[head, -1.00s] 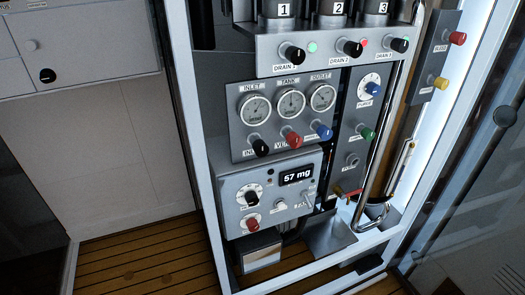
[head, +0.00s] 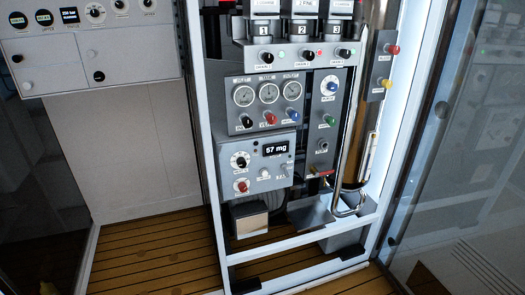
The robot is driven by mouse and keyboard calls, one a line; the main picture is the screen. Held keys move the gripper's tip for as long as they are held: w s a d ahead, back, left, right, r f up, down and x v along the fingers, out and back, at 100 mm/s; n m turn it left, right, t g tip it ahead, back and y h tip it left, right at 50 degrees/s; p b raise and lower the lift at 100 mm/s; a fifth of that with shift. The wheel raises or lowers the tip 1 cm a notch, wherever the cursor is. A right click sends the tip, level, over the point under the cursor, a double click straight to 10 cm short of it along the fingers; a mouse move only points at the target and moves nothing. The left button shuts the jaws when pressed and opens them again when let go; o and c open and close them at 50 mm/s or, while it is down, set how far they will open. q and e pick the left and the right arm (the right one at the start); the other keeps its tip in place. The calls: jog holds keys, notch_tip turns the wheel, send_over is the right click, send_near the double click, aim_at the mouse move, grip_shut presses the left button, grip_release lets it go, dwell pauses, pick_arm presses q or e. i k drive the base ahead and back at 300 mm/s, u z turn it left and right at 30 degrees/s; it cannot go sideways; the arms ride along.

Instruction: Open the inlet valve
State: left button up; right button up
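In the head view a grey gauge panel (head: 240,113) stands inside a white-framed rack. It carries three round gauges in a row, the left one labelled as the inlet gauge (head: 244,96). Below them are a black knob (head: 246,121) under the inlet gauge, a red knob (head: 270,119) in the middle and a blue knob (head: 293,115) on the right. The black knob's label is too small to read fully now. Its turn position cannot be told. Neither of my grippers is in view.
Drain knobs numbered 1 to 3 sit on a shelf (head: 258,56) above. A metal pipe (head: 352,110) runs down the right. A glass door (head: 440,150) stands at right. The wooden floor (head: 150,255) at left is clear.

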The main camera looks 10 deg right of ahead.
aim_at(247, 122)
jog(key=u, duration=0.8)
jog(key=i, duration=1.1)
jog(key=z, duration=0.4)
